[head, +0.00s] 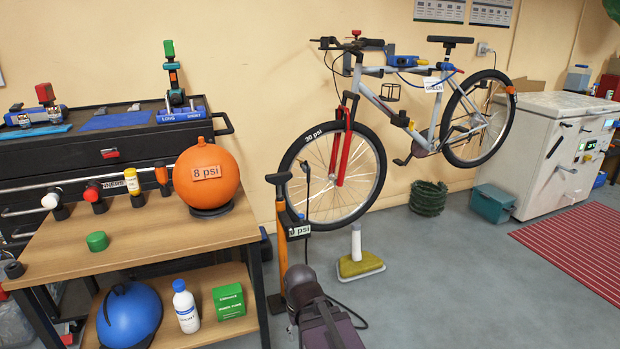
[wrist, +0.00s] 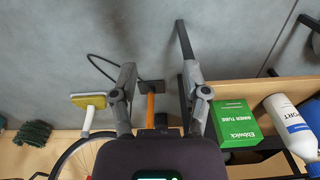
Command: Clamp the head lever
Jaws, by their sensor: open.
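An orange floor pump (head: 282,240) stands upright beside the workbench, with a dark handle on top and a gauge tag reading 0 psi (head: 299,231). A thin dark hose end (head: 304,168) rises beside it, in front of the bicycle's front wheel (head: 333,205), tagged 30 psi. It may be the pump head; I cannot make out its lever. In the wrist view my gripper (wrist: 158,70) is open, its fingers spread and nothing held. The pump's orange barrel (wrist: 151,104) shows between and beyond the fingers. In the head view my dark arm is at bottom centre; the fingertips are not clear.
The workbench (head: 130,245) on the left bears an orange 8 psi ball (head: 207,176) and several capped fittings.

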